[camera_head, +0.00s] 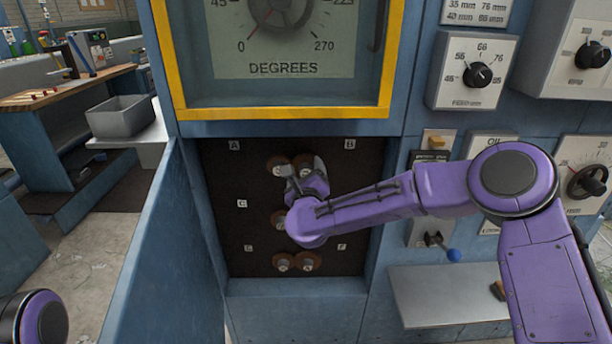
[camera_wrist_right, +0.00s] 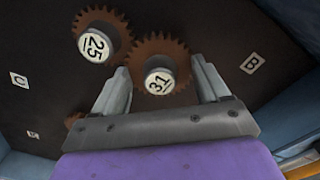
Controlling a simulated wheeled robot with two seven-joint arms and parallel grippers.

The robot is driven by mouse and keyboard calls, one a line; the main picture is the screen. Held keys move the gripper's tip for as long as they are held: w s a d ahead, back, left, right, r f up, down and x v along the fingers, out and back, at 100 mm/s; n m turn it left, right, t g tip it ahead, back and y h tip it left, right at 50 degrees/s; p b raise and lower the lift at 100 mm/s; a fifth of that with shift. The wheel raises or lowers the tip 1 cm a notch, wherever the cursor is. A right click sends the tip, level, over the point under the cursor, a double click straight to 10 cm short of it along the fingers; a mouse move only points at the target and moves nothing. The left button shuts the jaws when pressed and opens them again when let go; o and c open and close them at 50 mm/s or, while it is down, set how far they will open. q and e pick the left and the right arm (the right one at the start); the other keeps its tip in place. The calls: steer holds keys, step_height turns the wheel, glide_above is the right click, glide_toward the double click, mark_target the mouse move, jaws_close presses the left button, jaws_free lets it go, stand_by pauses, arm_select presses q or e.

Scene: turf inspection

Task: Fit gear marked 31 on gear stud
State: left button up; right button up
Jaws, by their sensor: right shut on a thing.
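The gear marked 31 (camera_wrist_right: 160,83) is a brown toothed wheel with a pale round hub. In the wrist view it sits between the two fingers of my right gripper (camera_wrist_right: 163,88), which is shut on it. In the head view the gripper (camera_head: 303,172) reaches the upper part of the dark panel and partly covers this gear (camera_head: 304,160). The gear marked 25 (camera_wrist_right: 95,45) is close to its left, at the panel (camera_head: 276,165); I cannot tell whether their teeth touch. The stud behind gear 31 is hidden. My left gripper is out of view.
The dark panel (camera_head: 230,190) is recessed between blue walls, with lettered tags. Another gear (camera_head: 276,221) is partly behind my arm, and two gears (camera_head: 308,262) are low down. An open blue door (camera_head: 165,235) stands left, and a grey shelf (camera_head: 440,293) juts out right.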

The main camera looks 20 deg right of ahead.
steer(key=shift+w+d, duration=0.2)
steer(key=shift+w, duration=0.4)
steer(key=o, duration=1.1)
steer(key=shift+o, duration=0.2)
steer(key=b+v, duration=0.1)
steer(key=v, duration=0.9)
steer(key=shift+s+b, duration=0.25)
steer(key=shift+b, duration=0.1)
